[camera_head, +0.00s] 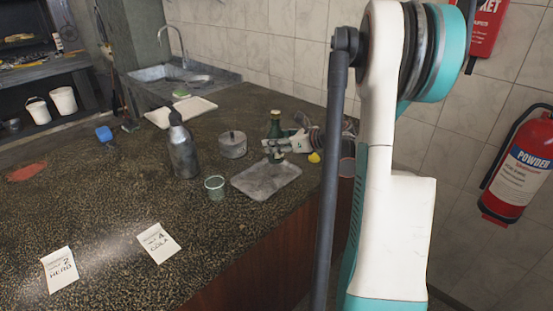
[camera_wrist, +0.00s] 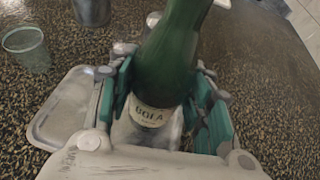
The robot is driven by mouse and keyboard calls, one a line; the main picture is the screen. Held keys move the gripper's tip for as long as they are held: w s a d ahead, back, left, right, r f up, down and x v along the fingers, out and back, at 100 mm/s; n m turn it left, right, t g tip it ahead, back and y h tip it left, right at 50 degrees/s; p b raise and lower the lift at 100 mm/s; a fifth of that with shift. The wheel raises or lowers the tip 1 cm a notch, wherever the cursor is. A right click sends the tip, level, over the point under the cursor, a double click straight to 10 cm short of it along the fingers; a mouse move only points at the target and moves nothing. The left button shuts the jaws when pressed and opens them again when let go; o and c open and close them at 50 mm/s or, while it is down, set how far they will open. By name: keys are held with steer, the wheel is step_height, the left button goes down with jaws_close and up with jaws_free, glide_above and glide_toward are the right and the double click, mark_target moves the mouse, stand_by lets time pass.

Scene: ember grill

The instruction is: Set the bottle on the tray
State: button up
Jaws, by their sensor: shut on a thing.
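The bottle (camera_head: 275,125) is dark green glass with a pale label and stands about upright at the back edge of the tray in the head view. My gripper (camera_head: 277,146) is shut on it around its lower body. In the wrist view the bottle (camera_wrist: 168,65) fills the space between my gripper's fingers (camera_wrist: 165,105). The tray (camera_head: 262,187) is grey metal, shallow and otherwise empty; its left part (camera_wrist: 62,112) shows in the wrist view. The bottle's base is hidden by my gripper, so I cannot tell whether it touches the tray.
A green glass (camera_head: 215,188) stands just left of the tray. A dark grey bottle (camera_head: 183,152) and a lidded pot (camera_head: 232,145) stand behind it. A yellow object (camera_head: 314,157) lies right of the tray. Two paper notes (camera_head: 60,269) (camera_head: 158,243) lie on the open front counter.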

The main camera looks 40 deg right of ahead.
mark_target(283, 154)
steer(key=shift+f+b, duration=0.75)
steer(key=shift+f, duration=1.65)
steer(key=shift+f, duration=0.15)
steer(key=o, duration=1.4)
steer(key=shift+o, duration=0.2)
steer(key=shift+s+r, duration=0.15)
steer(key=shift+r, duration=0.1)
steer(key=p+v, duration=0.3)
steer(key=v, duration=0.8)
steer(key=shift+s, duration=0.4)
steer(key=shift+d, duration=0.1)
